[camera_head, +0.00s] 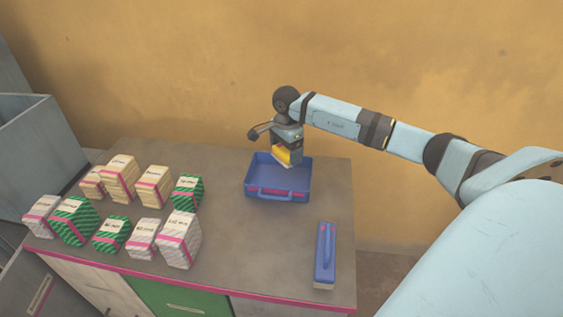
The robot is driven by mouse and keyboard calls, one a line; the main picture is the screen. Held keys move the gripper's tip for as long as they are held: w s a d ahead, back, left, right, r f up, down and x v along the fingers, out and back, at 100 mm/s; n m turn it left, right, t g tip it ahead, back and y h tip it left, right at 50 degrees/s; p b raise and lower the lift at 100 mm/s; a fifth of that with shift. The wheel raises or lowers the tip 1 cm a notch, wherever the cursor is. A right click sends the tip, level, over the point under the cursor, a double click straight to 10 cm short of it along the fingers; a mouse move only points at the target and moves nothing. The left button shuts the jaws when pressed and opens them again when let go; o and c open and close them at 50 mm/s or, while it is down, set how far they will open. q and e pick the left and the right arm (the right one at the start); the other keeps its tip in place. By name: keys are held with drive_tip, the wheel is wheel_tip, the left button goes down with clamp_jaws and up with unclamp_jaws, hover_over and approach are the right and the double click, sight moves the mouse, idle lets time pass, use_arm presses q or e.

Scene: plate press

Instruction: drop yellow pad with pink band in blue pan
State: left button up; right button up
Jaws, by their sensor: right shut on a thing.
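The blue pan (254,188), an open rectangular tray with a handle and a pink strip on its front, sits on the grey countertop near the back right. My right gripper (286,156) is over the back right part of the pan. It is shut on a yellow pad (283,155) with a pale lower edge. The pad is tilted and partly hidden by the gripper, and I cannot make out a pink band on it. I cannot tell whether the pad touches the pan. My left gripper is not in view.
Several cream, green-striped and pale-striped packs with pink bands, such as a cream one (153,183), stand on the left of the countertop (225,265). A wall is behind.

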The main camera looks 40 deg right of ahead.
drive_tip(key=shift+f, duration=0.15)
drive_tip(key=o, duration=0.6)
drive_tip(key=shift+r, duration=0.25)
wheel_tip(320, 180, up, 13)
drive_tip(key=shift+r, duration=0.15)
